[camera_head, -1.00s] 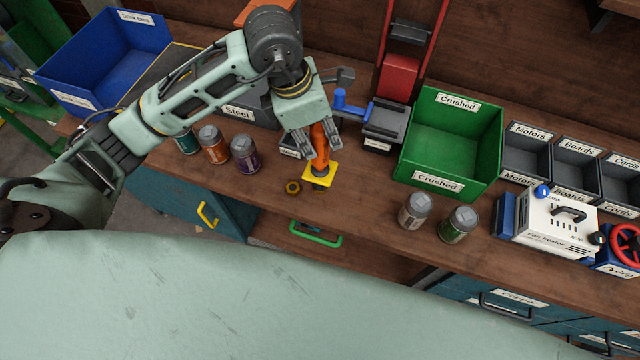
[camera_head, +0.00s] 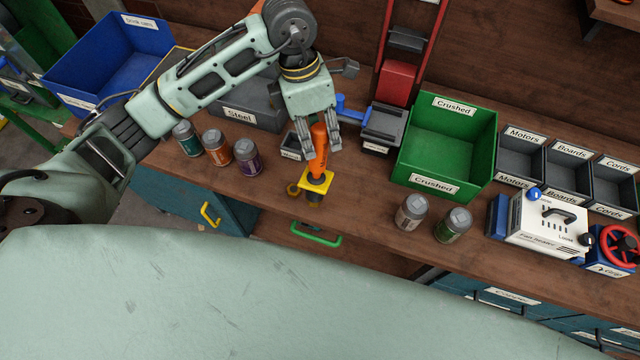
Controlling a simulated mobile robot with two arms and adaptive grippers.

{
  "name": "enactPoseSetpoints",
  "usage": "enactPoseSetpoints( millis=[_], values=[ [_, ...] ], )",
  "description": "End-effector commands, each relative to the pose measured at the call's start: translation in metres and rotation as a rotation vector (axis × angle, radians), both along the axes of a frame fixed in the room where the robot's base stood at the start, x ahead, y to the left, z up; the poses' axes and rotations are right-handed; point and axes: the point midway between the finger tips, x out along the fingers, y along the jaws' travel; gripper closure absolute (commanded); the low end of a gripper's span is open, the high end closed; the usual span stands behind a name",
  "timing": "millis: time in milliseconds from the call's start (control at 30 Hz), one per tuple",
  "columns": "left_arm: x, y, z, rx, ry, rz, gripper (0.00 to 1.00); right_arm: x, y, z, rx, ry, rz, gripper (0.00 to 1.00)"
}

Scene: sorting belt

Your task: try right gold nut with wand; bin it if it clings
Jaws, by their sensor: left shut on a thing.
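My left gripper (camera_head: 318,146) is shut on the orange handle of the wand (camera_head: 318,160). The wand points down at the bench, with a yellow square plate (camera_head: 325,180) and a dark tip (camera_head: 314,198) below it. One gold nut (camera_head: 293,189) lies on the bench just left of the plate, partly hidden by it. I see no second nut; the bench under the plate is hidden. I cannot tell whether the tip touches anything. A grey bin labelled Steel (camera_head: 240,115) stands behind, left of the gripper. My right gripper is not in view.
Several cans stand left of the wand (camera_head: 248,157), two more on the right (camera_head: 411,212). A green Crushed bin (camera_head: 437,186), a blue-levered device (camera_head: 383,130), small dark bins (camera_head: 523,134) and a fan heater (camera_head: 545,225) line the bench. Bench between wand and right cans is clear.

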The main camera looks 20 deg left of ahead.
Motion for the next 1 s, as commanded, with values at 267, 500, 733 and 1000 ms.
enactPoseSetpoints(
  millis=[267, 500, 733, 1000],
  values=[
    [0.001, 0.000, 0.015, 0.003, 0.115, 0.000, 1.00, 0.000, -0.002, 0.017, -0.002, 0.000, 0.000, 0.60],
    [0.001, -0.001, 0.026, 0.007, 0.246, 0.001, 1.00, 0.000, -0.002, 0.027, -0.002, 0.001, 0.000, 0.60],
    [0.000, 0.000, 0.032, 0.010, 0.330, -0.001, 1.00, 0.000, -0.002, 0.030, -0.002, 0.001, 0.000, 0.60],
    [0.000, 0.000, 0.031, 0.011, 0.334, -0.002, 1.00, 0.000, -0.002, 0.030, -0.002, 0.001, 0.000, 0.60]
  ],
)
